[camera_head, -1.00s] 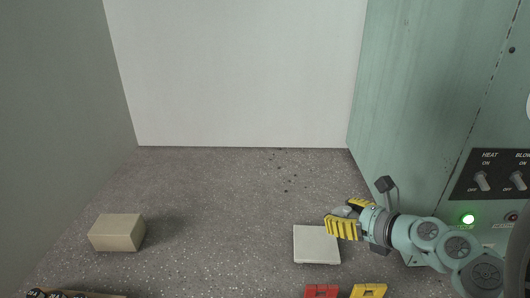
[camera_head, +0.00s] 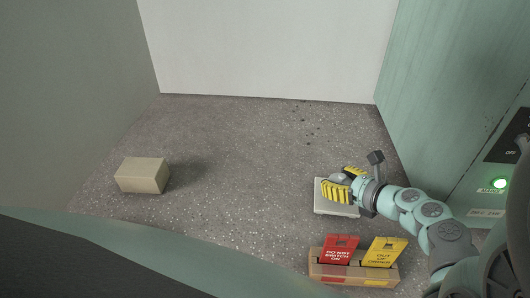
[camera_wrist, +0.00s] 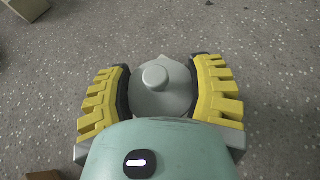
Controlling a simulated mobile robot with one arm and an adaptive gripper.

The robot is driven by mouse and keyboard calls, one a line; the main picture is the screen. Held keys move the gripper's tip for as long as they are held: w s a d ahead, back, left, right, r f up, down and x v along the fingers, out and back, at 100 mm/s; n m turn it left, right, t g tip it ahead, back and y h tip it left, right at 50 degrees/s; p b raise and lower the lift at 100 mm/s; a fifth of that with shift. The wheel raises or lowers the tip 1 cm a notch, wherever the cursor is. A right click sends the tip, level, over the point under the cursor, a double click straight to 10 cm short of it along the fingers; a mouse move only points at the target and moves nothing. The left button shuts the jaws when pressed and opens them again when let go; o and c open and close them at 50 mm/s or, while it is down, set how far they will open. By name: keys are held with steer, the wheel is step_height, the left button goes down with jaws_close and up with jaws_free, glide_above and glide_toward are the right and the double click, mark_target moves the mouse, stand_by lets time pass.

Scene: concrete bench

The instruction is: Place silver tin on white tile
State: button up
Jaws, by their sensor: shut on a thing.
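The silver tin (camera_wrist: 160,88) is a grey, rounded container with a knob on top. It sits between the yellow ribbed fingers of my gripper (camera_wrist: 160,90), which is shut on it. In the head view, my gripper (camera_head: 345,181) is over the white tile, with a little of the tin (camera_head: 338,178) showing between its fingers. The white tile (camera_head: 325,207) is a pale square slab lying flat on the speckled bench, partly covered by the gripper. I cannot tell whether the tin touches the tile. The tile cannot be made out in the wrist view.
A beige block (camera_head: 142,176) lies on the left of the bench. A cardboard holder (camera_head: 350,274) with a red tag (camera_head: 340,251) and a yellow tag (camera_head: 385,252) stands in front of the tile. A green panel (camera_head: 440,100) rises at right. The middle bench is clear.

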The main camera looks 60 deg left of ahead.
steer(key=shift+f, duration=0.45)
steer(key=shift+f+b, duration=0.2)
steer(key=shift+b, duration=0.1)
steer(key=o, duration=0.9)
steer(key=shift+r, duration=0.1)
steer(key=shift+r+p, duration=0.15)
steer(key=shift+p, duration=0.15)
steer(key=b+v, duration=0.1)
steer(key=v, duration=1.1)
